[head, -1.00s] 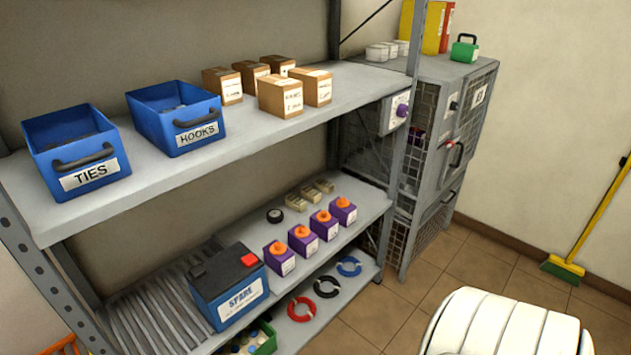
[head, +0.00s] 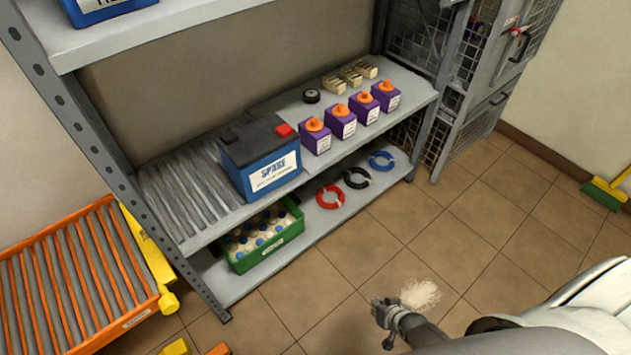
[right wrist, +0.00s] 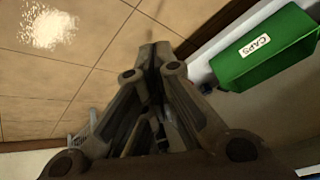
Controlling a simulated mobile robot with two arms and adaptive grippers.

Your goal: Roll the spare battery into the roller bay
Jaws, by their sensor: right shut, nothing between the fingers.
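The spare battery (head: 262,163), blue with a dark top, a red terminal cover and a SPARE label, stands upright on the middle shelf. Grey rollers (head: 172,200) fill the shelf to its left, and the battery stands at their right end. An orange-framed roller bed (head: 72,275) sits low at the left; I cannot tell which rollers are the bay. My right gripper (head: 381,308) is over the floor in front of the shelf, well apart from the battery. It is shut and empty, its fingertips together in the right wrist view (right wrist: 155,52). My left gripper is not in view.
Several purple boxes with orange knobs (head: 342,122) stand right of the battery. A white patch (head: 420,294) marks the otherwise mostly clear tiles.

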